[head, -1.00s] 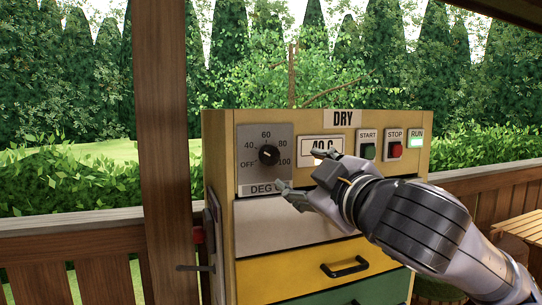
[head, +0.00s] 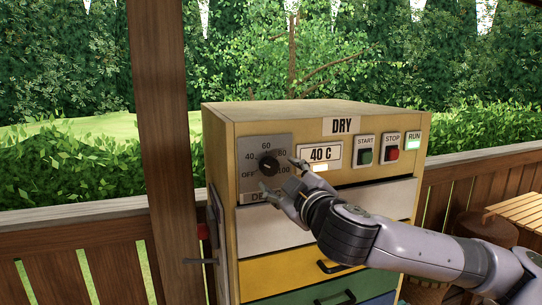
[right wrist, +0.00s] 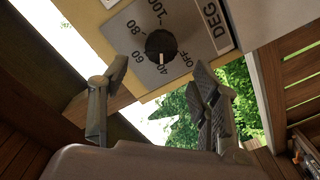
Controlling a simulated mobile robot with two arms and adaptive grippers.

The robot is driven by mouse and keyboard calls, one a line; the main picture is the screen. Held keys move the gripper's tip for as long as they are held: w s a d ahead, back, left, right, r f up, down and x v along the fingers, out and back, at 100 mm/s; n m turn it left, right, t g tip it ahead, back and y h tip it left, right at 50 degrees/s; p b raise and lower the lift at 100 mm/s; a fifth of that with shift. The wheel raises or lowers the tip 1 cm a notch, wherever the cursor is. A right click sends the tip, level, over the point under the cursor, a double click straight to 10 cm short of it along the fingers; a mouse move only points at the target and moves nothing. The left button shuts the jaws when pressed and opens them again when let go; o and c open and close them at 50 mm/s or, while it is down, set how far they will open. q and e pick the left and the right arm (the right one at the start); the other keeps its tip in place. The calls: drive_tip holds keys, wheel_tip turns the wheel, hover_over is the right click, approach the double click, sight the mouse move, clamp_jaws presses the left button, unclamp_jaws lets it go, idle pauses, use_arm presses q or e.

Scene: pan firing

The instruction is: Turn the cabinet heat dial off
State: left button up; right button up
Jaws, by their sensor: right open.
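The heat dial (head: 268,165) is a black round knob on a grey plate on the upper left of the cabinet front, marked OFF, 40, 60, 80 and 100. In the right wrist view, the dial (right wrist: 161,46) has a white pointer mark facing about the 40. My right gripper (head: 280,174) is open and empty just in front of the dial's lower right, its fingers spread. In the right wrist view the dial sits beyond the gap between the fingertips (right wrist: 152,80), apart from them. My left gripper is out of view.
A display (head: 320,154) reads 40 C. The green START button (head: 366,156), red STOP button (head: 393,154) and lit RUN lamp (head: 413,146) sit to its right. Drawers are below. A wooden post (head: 160,150) stands left of the cabinet (head: 320,110).

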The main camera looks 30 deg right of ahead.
sight(270, 167)
drive_tip(key=p+x, duration=0.2)
drive_tip(key=x, duration=0.5)
drive_tip(key=shift+w, duration=0.4)
drive_tip(key=shift+c, duration=0.3)
drive_tip(key=c, duration=1.1)
